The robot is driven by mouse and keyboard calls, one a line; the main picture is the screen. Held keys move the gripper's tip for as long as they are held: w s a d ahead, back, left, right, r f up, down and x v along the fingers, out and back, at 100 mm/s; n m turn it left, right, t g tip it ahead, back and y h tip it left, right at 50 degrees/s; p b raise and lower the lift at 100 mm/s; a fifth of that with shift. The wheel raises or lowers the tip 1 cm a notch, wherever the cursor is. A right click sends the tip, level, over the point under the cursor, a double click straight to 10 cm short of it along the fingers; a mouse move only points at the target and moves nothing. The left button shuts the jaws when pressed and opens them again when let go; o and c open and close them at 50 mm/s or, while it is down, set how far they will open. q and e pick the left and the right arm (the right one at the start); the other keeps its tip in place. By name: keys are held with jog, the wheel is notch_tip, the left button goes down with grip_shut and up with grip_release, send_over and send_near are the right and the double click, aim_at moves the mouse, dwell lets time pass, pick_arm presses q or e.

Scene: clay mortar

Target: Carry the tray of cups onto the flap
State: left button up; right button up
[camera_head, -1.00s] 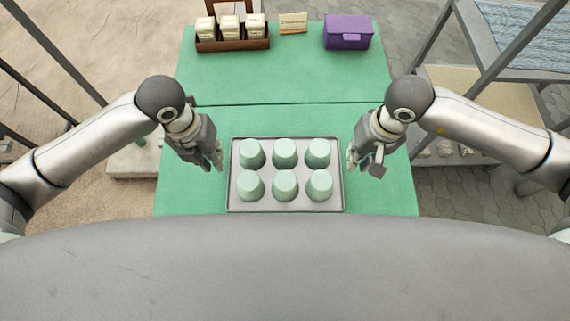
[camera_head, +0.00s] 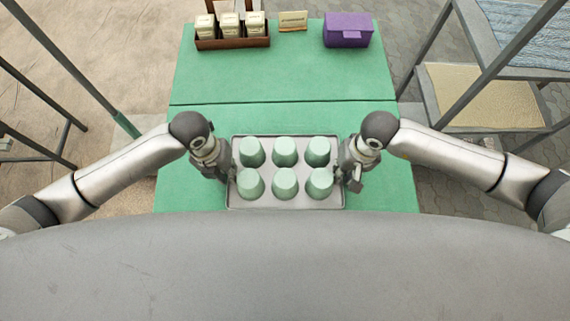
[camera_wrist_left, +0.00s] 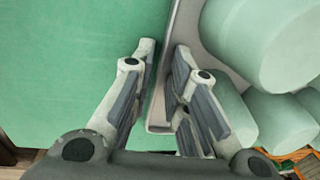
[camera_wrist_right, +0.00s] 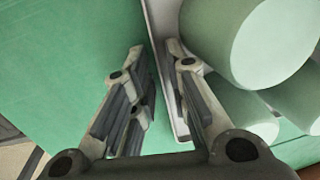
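A grey metal tray (camera_head: 286,206) lies on the near part of the green table, with several pale green cups (camera_head: 285,151) standing upside down in two rows. My left gripper (camera_head: 226,176) is at the tray's left edge. In the left wrist view its fingers (camera_wrist_left: 165,50) are apart, one on each side of the tray's rim (camera_wrist_left: 160,118). My right gripper (camera_head: 347,180) is at the right edge. Its fingers (camera_wrist_right: 155,52) are also apart, with the rim (camera_wrist_right: 178,122) between them, closer to one finger. A seam divides the green top; its far panel (camera_head: 285,78) is flat.
At the far edge stand a brown wooden box (camera_head: 232,43) with cream containers, a small sign (camera_head: 293,21) and a purple box (camera_head: 347,30). The panel between them and the seam is clear. A grey-framed shelf (camera_head: 480,95) stands at the right.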

pick_arm(q)
grip_shut()
pick_arm(e)
grip_shut()
pick_arm(q)
jog(key=shift+r, duration=0.1)
pick_arm(e)
jog(key=shift+r, duration=0.1)
